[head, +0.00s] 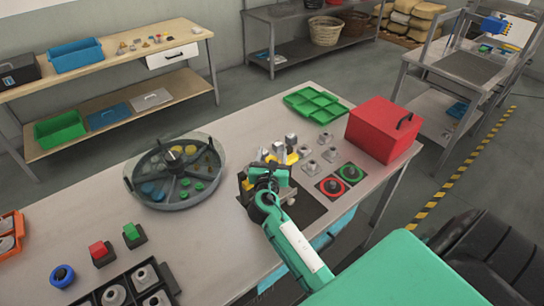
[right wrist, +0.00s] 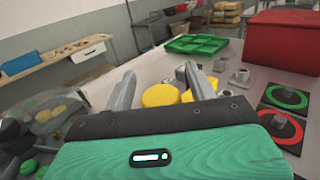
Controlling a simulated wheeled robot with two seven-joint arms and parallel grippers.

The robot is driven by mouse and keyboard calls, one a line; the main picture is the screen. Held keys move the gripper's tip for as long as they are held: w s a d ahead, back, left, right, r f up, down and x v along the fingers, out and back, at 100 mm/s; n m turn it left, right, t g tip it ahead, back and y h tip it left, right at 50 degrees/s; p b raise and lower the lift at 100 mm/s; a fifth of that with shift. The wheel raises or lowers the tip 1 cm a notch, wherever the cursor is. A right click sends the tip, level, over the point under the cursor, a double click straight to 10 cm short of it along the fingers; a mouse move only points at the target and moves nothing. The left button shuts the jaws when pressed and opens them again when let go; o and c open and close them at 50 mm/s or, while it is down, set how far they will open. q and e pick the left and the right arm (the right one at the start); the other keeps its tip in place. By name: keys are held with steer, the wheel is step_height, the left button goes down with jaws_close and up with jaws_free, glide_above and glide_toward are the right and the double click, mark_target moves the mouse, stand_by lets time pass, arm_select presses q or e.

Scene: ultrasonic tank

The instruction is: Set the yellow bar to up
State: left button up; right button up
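Yellow parts (head: 292,158) show just beyond my right gripper (head: 268,170) in the head view, partly hidden by it. In the right wrist view, a round yellow piece (right wrist: 161,95) and a smaller yellow piece (right wrist: 200,90) lie ahead of the right gripper (right wrist: 160,75). I cannot tell which yellow part is the bar, or how it is set. The right gripper's two grey fingers are spread apart, with nothing visibly held between them. The round yellow piece shows between them, and contact is not clear. My left gripper is out of view.
A round divided tray (head: 178,203) stands left of the gripper. A red box (head: 381,129), a green tray (head: 316,104) and red and green ringed pads (head: 332,186) lie to the right. Small grey metal pieces stand close beyond the gripper. Table space between the round tray and green tray is clear.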

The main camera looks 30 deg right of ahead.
steer(key=shift+f, duration=0.1)
steer(key=shift+s+a+f, duration=0.1)
steer(key=shift+s, duration=0.05)
steer(key=b+v, duration=0.4)
steer(key=v, duration=0.9)
steer(key=shift+s+a, duration=0.15)
steer(key=shift+a, duration=0.05)
